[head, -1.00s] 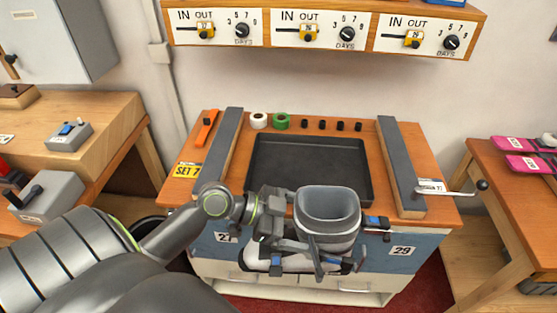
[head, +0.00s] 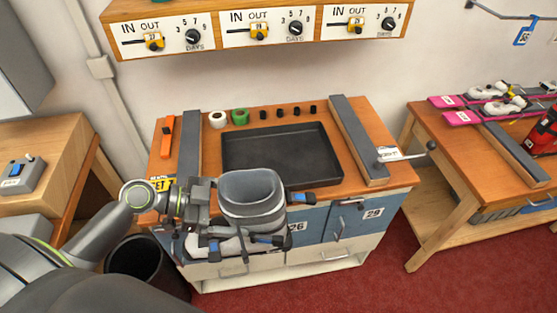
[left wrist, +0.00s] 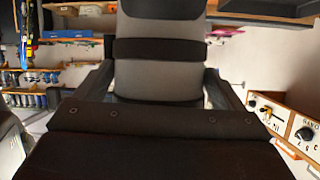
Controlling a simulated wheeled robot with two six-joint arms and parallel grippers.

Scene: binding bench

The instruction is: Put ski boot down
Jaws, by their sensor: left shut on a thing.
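A grey ski boot (head: 250,195) with an open top, straps and blue-tipped buckles is upright in the head view, in front of the bench. My left gripper (head: 205,200) is shut on the boot's side and holds it in the air. In the left wrist view the boot (left wrist: 160,60) fills the middle, very close, with a dark strap across it. My right gripper is in neither view.
Two grey rails (head: 358,140) flank the tray; a lever (head: 405,155) sticks out at the right one. Tape rolls (head: 239,117) and small black knobs line the back. A black bin (head: 140,268) stands left. Pink skis (head: 490,110) lie on the right-hand table. Red floor is clear at right.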

